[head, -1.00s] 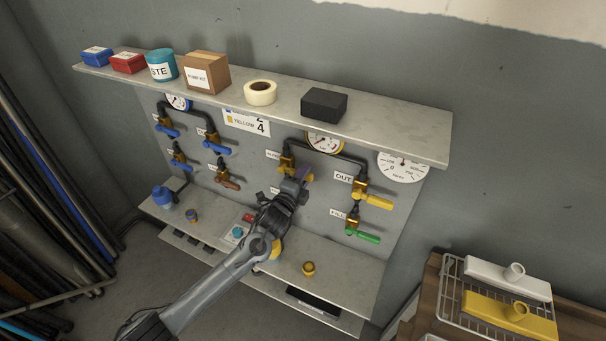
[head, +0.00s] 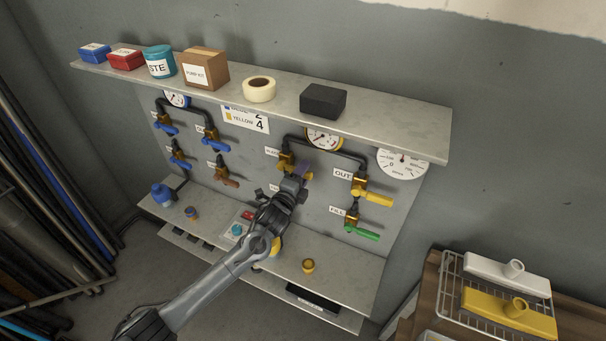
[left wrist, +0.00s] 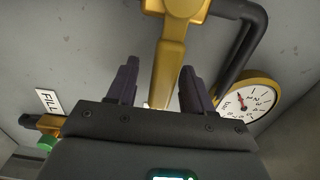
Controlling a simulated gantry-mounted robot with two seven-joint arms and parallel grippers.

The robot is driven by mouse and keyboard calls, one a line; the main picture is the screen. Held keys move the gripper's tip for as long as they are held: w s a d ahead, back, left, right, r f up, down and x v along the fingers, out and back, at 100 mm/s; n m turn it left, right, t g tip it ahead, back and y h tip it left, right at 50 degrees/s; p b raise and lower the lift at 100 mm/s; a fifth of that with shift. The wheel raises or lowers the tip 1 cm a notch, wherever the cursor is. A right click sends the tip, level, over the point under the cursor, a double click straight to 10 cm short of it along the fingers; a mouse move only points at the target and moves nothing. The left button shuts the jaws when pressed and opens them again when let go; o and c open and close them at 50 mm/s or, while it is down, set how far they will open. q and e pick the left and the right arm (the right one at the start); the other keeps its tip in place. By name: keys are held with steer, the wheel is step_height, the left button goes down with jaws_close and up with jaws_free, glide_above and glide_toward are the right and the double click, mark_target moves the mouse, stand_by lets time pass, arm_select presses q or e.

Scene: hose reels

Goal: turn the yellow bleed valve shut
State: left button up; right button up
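In the left wrist view, a yellow lever handle (left wrist: 168,68) runs down from a brass valve body at the top edge. My left gripper (left wrist: 160,92) is open, with one dark finger on each side of the handle. There is a clear gap to the left finger; the handle is close to the right finger, and contact cannot be told. In the head view, my left gripper (head: 298,178) is at the brass valve (head: 286,160) on the left end of the right-hand pipe. The gripper hides most of that handle, and the valve's label is too small to read. My right gripper is not in view.
A yellow-handled OUT valve (head: 373,196) and a green-handled FILL valve (head: 362,233) are to the right. A gauge (head: 324,139) is above on the pipe. The upper shelf (head: 400,133) juts out over the valves. A lower shelf (head: 345,272) holds a small brass fitting (head: 308,266).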

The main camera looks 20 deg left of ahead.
arm_select(q)
steer(key=shift+s, duration=0.1)
steer(key=s+a, duration=0.1)
steer(key=s, duration=0.9)
steer(key=shift+s, duration=0.3)
